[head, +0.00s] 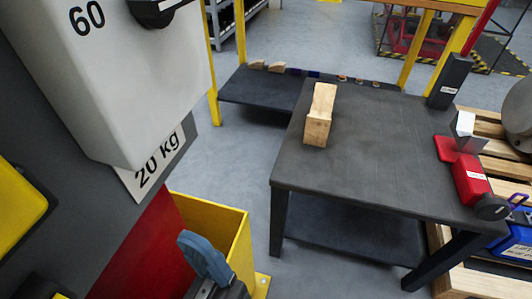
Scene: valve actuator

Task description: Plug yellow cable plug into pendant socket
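I cannot make out the yellow cable plug or the pendant socket in the head view. A yellow, dark-edged part (18,205) is cut off at the left edge, and I cannot tell what it is.
A large grey-white housing (150,80) marked 60, with a "20 kg" label (158,165), fills the upper left. A yellow open bin (243,245) stands below. A dark table (380,165) carries a wooden block (319,115) and a red device (470,180). Grey floor lies between.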

